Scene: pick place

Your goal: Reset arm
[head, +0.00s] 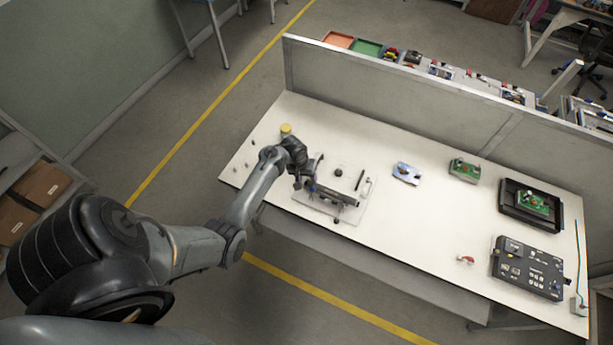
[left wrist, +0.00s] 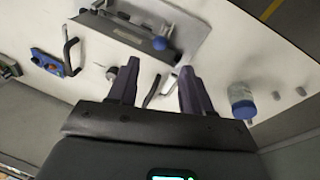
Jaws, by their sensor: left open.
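My left arm reaches in from the left in the head view. Its gripper (head: 307,178) is over the left part of the white table, beside a grey plate with a dark fixture (head: 336,193). In the left wrist view the two dark fingers (left wrist: 160,88) stand apart with nothing gripped between them. A dark thin handle shows beyond the gap. The fixture (left wrist: 130,38) with a blue knob shows above the fingers. My right gripper is not in view.
A yellow-topped jar (head: 286,129) stands close behind my left gripper. Rightward are a blue device (head: 407,173), a green board (head: 464,169), a black tray (head: 508,212) and a black panel (head: 530,268).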

